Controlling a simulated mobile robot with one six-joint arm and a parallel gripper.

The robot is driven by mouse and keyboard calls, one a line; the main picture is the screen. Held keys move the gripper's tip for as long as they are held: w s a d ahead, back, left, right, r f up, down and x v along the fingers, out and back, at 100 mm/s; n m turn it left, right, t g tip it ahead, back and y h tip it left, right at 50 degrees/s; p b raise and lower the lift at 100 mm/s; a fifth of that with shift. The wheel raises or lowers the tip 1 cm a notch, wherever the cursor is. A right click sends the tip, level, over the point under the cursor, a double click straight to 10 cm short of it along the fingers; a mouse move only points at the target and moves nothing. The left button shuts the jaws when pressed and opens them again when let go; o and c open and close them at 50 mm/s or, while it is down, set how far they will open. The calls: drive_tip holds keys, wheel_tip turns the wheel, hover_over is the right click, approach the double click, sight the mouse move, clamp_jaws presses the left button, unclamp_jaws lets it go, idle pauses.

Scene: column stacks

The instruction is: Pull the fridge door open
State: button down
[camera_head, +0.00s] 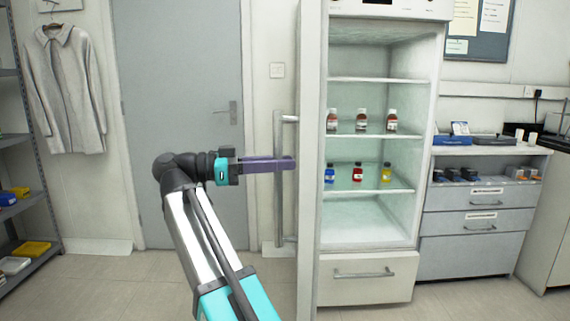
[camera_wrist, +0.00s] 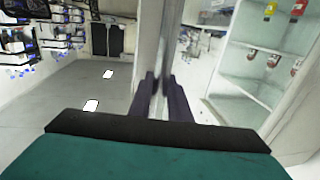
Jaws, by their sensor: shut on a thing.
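The fridge door (camera_head: 311,215) stands swung open, seen almost edge-on in the head view. Its long vertical handle (camera_head: 279,210) is on the door's left face; it also shows as a grey bar in the wrist view (camera_wrist: 170,40). My gripper (camera_head: 292,163) reaches in from the left at the upper half of the handle. Its dark purple fingers (camera_wrist: 163,98) are shut around the handle bar; the exact contact is partly hidden by the fingers. The fridge interior (camera_head: 370,105) is exposed to the right of the door.
Several small bottles (camera_head: 357,174) stand on the fridge shelves. A closed drawer (camera_head: 362,285) is below. A grey room door (camera_head: 185,110) and a hanging coat (camera_head: 67,90) are behind to the left. Grey drawers (camera_head: 473,222) stand right of the fridge. Floor at left is clear.

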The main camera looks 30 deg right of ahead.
drive_tip(key=shift+s+f, duration=0.1)
drive_tip(key=shift+s, duration=0.1)
drive_tip(key=c, duration=1.6)
unclamp_jaws()
drive_tip(key=shift+s, duration=0.1)
drive_tip(key=shift+c, duration=0.2)
drive_tip(key=b+v, duration=0.5)
drive_tip(key=b, duration=0.1)
drive_tip(key=shift+w+a+f+b, duration=0.1)
drive_tip(key=shift+w+a+b, duration=0.05)
drive_tip(key=shift+w+b, duration=0.15)
drive_tip(key=b+v, duration=0.1)
drive_tip(key=b, duration=0.5)
drive_tip(key=shift+w+a, duration=0.1)
drive_tip(key=shift+a, duration=0.25)
